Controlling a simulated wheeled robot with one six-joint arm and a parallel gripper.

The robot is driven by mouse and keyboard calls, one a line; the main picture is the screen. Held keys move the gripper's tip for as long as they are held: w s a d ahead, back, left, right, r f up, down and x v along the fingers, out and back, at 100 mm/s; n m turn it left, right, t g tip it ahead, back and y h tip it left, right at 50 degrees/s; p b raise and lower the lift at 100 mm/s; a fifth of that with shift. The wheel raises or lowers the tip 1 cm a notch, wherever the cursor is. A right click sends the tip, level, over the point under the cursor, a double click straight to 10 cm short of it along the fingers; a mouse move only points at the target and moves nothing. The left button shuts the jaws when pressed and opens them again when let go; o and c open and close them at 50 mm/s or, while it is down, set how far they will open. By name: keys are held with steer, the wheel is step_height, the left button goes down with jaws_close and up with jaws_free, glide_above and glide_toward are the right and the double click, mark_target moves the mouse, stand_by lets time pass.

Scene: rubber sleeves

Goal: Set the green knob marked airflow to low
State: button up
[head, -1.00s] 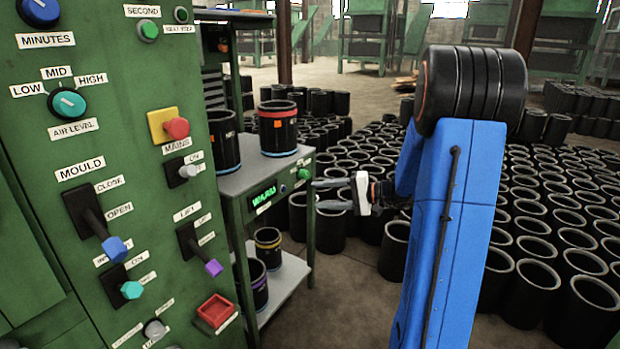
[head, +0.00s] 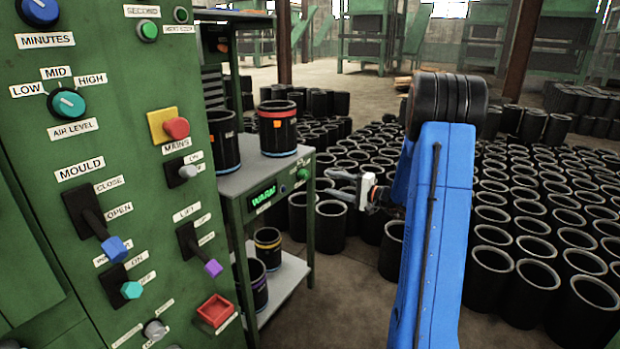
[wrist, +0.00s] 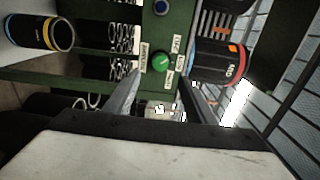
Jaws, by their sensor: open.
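A small green round knob (head: 303,174) sits at the right end of the grey bench's front panel. In the wrist view the green knob (wrist: 161,62) carries a pale pointer mark and has several white labels around it, too small to read surely. My gripper (head: 326,183) is open, just right of the knob in the head view, fingers pointing left at the bench. In the wrist view the fingertips of my gripper (wrist: 160,70) lie on either side of the knob, with nothing between them. I cannot tell whether they touch it.
The bench (head: 250,175) has a green WARM display (head: 264,197) and a blue knob (wrist: 161,7). A red-rimmed black sleeve (head: 278,133) stands on top near the knob. A green control cabinet (head: 160,65) fills the left. Many black sleeves (head: 515,250) crowd the floor at right.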

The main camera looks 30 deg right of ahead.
mark_target(307, 176)
steer(key=x, duration=1)
steer(key=shift+w+a, duration=0.1)
steer(key=c, duration=1)
